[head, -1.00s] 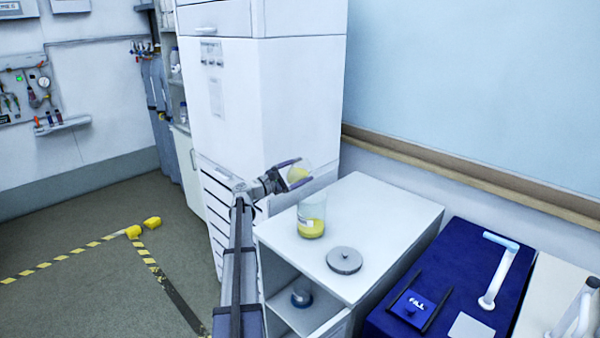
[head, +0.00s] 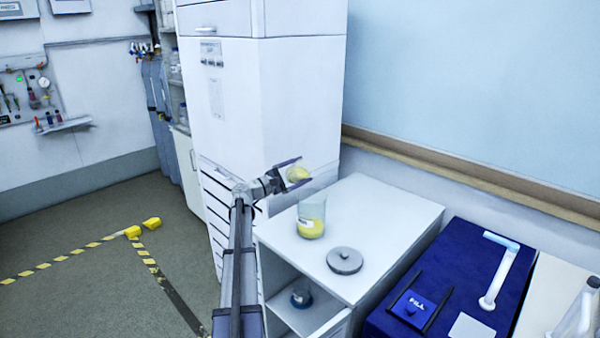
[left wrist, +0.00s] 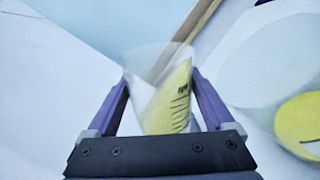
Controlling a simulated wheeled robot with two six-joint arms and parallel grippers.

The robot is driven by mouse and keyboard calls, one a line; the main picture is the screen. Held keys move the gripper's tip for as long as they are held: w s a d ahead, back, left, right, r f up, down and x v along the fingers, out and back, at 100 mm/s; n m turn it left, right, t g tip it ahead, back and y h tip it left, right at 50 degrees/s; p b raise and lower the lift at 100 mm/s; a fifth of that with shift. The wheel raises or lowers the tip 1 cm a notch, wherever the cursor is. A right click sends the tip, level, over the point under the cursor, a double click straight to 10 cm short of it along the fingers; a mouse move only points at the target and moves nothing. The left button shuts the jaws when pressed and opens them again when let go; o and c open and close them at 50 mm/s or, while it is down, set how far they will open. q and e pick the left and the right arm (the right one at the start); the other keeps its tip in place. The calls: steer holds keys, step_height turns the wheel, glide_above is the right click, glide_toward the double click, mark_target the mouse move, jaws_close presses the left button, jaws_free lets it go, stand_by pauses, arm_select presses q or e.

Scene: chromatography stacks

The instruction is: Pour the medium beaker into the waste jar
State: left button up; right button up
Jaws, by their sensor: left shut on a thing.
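My left gripper (head: 292,176) is shut on a clear beaker (head: 298,173) with yellow liquid, held in the air above and just behind the waste jar. In the left wrist view the beaker (left wrist: 165,95) sits between the purple fingers, with graduation marks on its side and its liquid slanted. The waste jar (head: 312,215) is a clear, open glass jar with yellow liquid at the bottom and a white label. It stands upright on the white cabinet top (head: 380,215). It also shows at the right edge of the left wrist view (left wrist: 265,65). No stream of liquid is visible. My right gripper is not in view.
A round grey lid (head: 344,260) lies on the cabinet top in front of the jar. A tall white cabinet (head: 260,100) stands behind my gripper. A blue bench (head: 460,260) with a white-handled device is at the right. A round vessel (head: 301,298) sits on the shelf below.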

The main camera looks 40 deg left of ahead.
arm_select(q)
steer(key=shift+m, duration=0.6)
steer(key=shift+d+m, duration=0.15)
steer(key=shift+m, duration=0.55)
steer(key=shift+s+d+m+h, duration=0.1)
steer(key=shift+m+h, duration=0.2)
steer(key=shift+m, duration=0.3)
steer(key=shift+d+r+m, duration=0.1)
steer(key=shift+m, duration=0.6)
